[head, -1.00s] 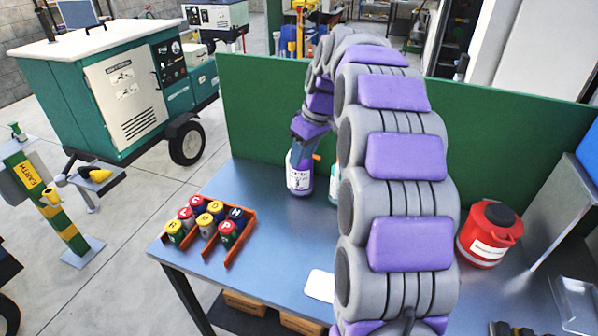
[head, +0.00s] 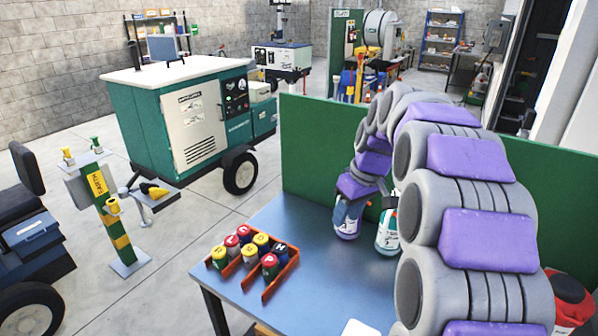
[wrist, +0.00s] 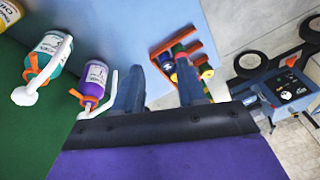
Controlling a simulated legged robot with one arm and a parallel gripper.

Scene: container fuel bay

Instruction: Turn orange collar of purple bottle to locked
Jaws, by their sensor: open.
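The purple bottle (head: 347,229) stands on the blue bench near the green panel, partly hidden behind my gripper in the head view. In the wrist view the purple bottle (wrist: 97,77) has a white label, an orange collar (wrist: 87,101) and a white spout. I cannot read the collar's setting. My gripper (wrist: 159,72) is open, with nothing between its two fingers; the bottle lies just left of the left finger, with a small gap in the picture. In the head view my gripper (head: 346,210) is low, in front of the bottle's upper part.
A teal bottle (head: 387,234) with an orange collar (wrist: 32,64) stands close beside the purple one. An orange rack (head: 284,277) with several coloured canisters sits at the bench's left. A green panel (head: 312,150) rises behind. A red container (head: 570,298) is at right.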

